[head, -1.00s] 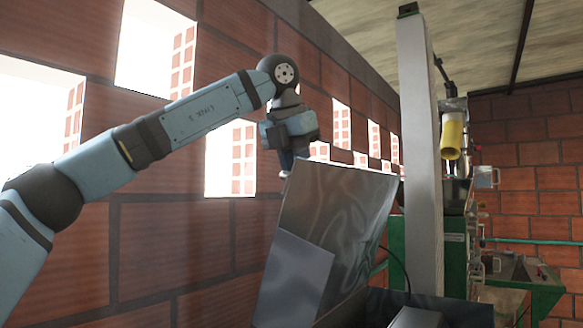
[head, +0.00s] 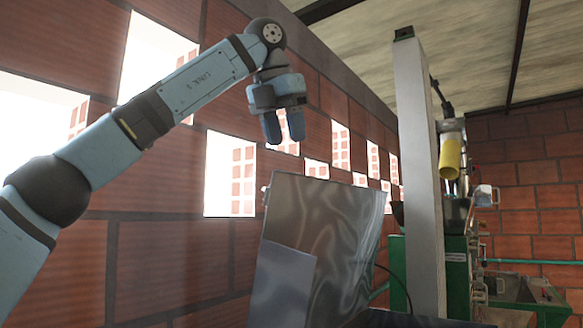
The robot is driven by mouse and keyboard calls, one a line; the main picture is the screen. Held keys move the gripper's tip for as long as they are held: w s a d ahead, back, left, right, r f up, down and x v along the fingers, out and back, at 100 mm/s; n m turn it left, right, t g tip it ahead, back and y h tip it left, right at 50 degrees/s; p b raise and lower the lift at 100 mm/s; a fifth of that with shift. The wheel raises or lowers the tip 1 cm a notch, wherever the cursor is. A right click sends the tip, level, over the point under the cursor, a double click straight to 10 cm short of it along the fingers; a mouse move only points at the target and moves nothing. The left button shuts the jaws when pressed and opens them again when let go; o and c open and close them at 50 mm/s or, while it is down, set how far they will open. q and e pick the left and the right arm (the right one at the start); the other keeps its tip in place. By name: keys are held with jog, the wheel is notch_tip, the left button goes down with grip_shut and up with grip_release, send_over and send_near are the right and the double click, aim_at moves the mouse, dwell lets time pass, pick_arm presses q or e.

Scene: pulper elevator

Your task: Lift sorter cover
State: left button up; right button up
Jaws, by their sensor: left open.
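The sorter cover (head: 325,225) is a shiny grey metal sheet standing raised and tilted in the lower middle of the head view. A smaller, duller metal plate (head: 284,285) shows in front of its lower left part. My left gripper (head: 284,128) is above the cover's top edge, apart from it, with its fingers pointing down. The gripper is open and nothing shows between its fingers. The cover's lower end runs toward the bottom of the picture. My right gripper is out of view.
A pale upright post (head: 418,180) stands just right of the cover. Behind it is green machinery (head: 456,275) with a yellow cylinder (head: 450,158). A brick wall (head: 175,250) with bright openings runs along the left. Open air surrounds the left gripper.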

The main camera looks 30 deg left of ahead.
pick_arm(q)
jog(key=v, duration=0.4)
jog(key=shift+a, duration=0.15)
dwell(0.4)
